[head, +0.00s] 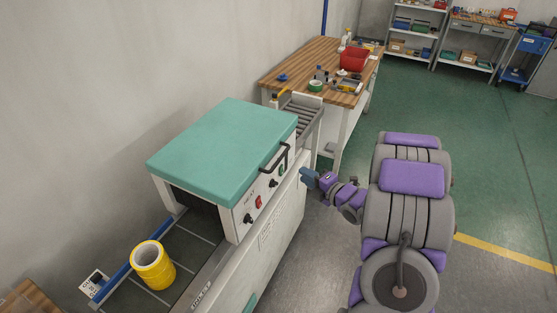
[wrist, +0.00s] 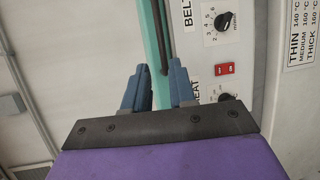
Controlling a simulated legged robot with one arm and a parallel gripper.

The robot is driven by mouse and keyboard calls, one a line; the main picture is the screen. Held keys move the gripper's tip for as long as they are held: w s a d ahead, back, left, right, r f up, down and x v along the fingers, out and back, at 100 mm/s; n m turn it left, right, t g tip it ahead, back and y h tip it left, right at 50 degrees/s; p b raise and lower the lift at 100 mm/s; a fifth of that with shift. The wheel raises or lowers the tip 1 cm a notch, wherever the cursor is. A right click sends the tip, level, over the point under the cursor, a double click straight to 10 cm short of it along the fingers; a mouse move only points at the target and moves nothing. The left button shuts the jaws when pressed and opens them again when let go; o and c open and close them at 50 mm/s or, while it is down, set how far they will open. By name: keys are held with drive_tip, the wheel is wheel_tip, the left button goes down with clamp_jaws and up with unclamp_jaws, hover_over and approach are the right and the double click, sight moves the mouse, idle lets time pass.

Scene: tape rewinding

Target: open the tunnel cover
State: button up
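The tunnel cover (head: 222,148) is a teal, flat-topped lid on the white machine, and it looks shut. Its black handle (head: 274,159) is on the right front side above the control panel (head: 264,198). In the wrist view a dark bar, likely the handle (wrist: 158,38), runs down toward the gap between my fingers, beside the teal cover edge (wrist: 157,72). My gripper (wrist: 158,85) has its two blue fingers apart with nothing clearly between them. In the head view my gripper (head: 307,176) is just right of the control panel, close to the handle.
A yellow tape roll (head: 153,265) sits on the conveyor (head: 190,240) at the tunnel's near mouth. A wooden workbench (head: 300,62) with a red bin (head: 354,60) stands behind the machine. A wall is close on the left. Green floor (head: 480,165) is open on the right.

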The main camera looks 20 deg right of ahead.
sight(280, 158)
drive_tip(key=b+x, duration=0.1)
drive_tip(key=x, duration=1.3)
drive_tip(key=shift+d, duration=0.1)
drive_tip(key=shift+w, duration=0.35)
drive_tip(key=shift+d+f, duration=0.1)
drive_tip(key=shift+d, duration=0.1)
drive_tip(key=shift+a, duration=0.1)
clamp_jaws()
drive_tip(key=shift+f, duration=0.1)
